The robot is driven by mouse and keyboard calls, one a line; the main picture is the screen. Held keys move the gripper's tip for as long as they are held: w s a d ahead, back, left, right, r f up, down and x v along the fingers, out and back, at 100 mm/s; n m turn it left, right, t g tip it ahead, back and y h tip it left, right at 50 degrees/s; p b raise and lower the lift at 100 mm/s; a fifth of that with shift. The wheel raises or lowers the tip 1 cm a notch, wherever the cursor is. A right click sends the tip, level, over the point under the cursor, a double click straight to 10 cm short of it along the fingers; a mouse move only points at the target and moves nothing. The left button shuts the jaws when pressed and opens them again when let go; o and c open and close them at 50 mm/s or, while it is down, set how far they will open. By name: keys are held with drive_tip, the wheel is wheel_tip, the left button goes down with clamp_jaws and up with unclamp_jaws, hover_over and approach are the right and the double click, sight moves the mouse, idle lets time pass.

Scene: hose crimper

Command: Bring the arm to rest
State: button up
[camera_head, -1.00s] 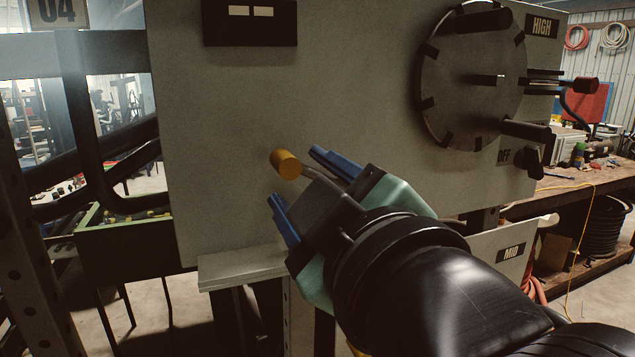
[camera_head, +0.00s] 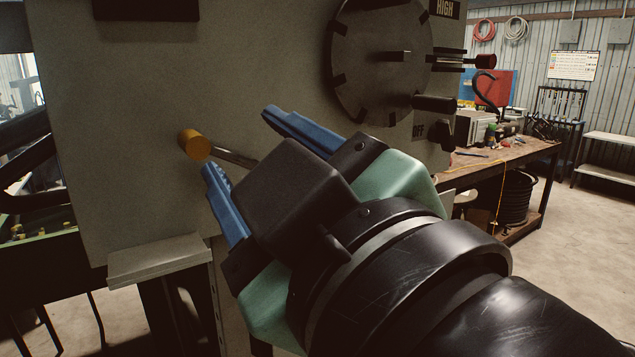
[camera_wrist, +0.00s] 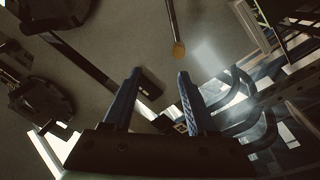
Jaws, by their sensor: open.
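My gripper (camera_head: 240,165) is open and empty in the head view, its two blue fingers apart. It is in front of the grey machine panel (camera_head: 110,190). My arm reaches in from the lower right.
A dark round dial (camera_head: 380,65) is on the panel's upper right, with a dark knob by the OFF label (camera_head: 418,131). A small ledge (camera_head: 160,258) juts out below. A workbench (camera_head: 505,160) stands behind at right. Open floor (camera_head: 580,225) lies right of it.

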drive_tip(key=s+d+r+m+t+h, duration=0.1)
drive_tip(key=d+r+m+t+h, duration=0.3)
drive_tip(key=r+m+t+h, duration=0.4)
drive_tip(key=m+t+h, duration=0.1)
drive_tip(key=m+t, duration=0.1)
drive_tip(key=m, duration=0.3)
drive_tip(key=shift+s+d+r+m+h, duration=0.2)
drive_tip(key=shift+s+m+h, duration=0.1)
drive_tip(key=shift+s, duration=0.1)
